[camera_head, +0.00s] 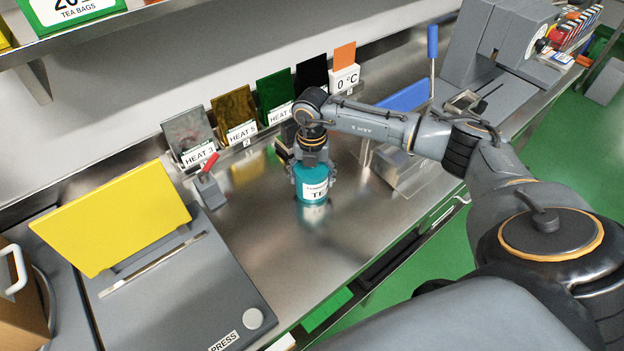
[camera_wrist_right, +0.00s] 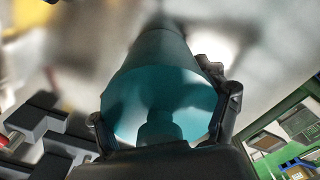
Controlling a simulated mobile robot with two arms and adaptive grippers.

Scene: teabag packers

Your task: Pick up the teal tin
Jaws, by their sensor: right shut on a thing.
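The teal tin (camera_head: 313,189), with a white label, is at the middle of the steel worktop in the head view. My right gripper (camera_head: 312,178) comes down on it from above, one finger on each side, and is shut on it. In the right wrist view the teal tin (camera_wrist_right: 160,85) fills the middle between the gripper's fingers. Whether the tin touches the worktop I cannot tell for sure. My left gripper is not in view.
A grey press (camera_head: 180,295) with a yellow panel (camera_head: 112,218) stands at the left. A small red-handled clamp (camera_head: 209,187) and several labelled heat plates (camera_head: 235,115) line the back. Clear worktop (camera_head: 270,245) lies in front of the tin. A blue-handled lever machine is at the upper right.

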